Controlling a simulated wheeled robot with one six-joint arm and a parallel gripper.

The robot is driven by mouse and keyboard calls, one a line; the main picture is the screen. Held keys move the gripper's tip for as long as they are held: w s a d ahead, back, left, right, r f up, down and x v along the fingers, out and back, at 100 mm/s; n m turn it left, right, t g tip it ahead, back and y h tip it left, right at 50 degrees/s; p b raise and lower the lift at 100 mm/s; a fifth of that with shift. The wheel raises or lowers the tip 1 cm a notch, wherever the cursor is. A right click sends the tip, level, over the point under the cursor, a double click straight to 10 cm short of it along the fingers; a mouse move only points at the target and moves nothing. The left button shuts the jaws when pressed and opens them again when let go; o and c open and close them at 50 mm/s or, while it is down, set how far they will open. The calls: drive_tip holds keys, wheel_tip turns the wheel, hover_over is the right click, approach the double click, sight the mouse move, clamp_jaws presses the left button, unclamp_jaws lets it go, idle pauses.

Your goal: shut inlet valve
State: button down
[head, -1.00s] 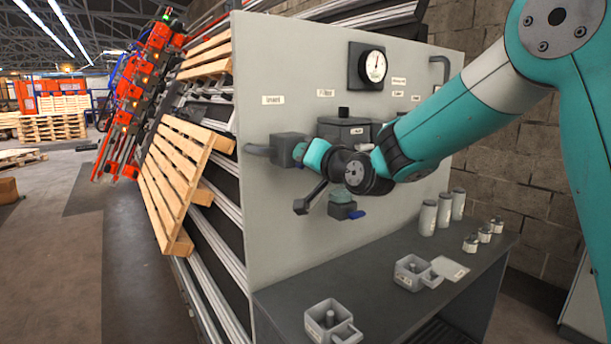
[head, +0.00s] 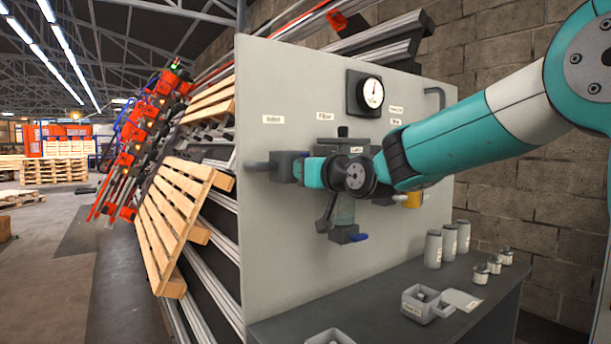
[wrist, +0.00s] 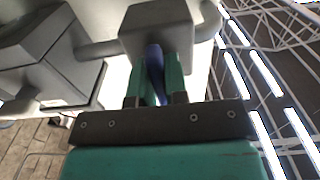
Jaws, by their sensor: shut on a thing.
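The inlet valve (head: 285,165) is a grey block on a pipe at the left of the upright panel, under a label that seems to read "Inlet". In the wrist view its grey body (wrist: 157,22) is at top centre, with a blue lever (wrist: 155,62) standing out from it. My gripper (wrist: 160,75) has its two green fingers closed on either side of this lever. In the head view my gripper (head: 302,171) meets the valve from the right. My wrist hides the lever there, and its exact angle is hard to tell.
A filter unit (head: 343,208) with a blue drain lever (head: 360,238) hangs just right of the valve, close to my wrist. A gauge (head: 373,91) sits above. A yellow part (head: 413,201) shows behind my arm. The bench (head: 390,305) below holds bottles and trays.

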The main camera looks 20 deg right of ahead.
idle(0.3)
drive_tip(key=c, duration=1.1)
unclamp_jaws()
drive_tip(key=shift+s, duration=0.1)
drive_tip(key=b+v, duration=0.3)
drive_tip(key=v, duration=1.4)
drive_tip(key=shift+s, duration=0.15)
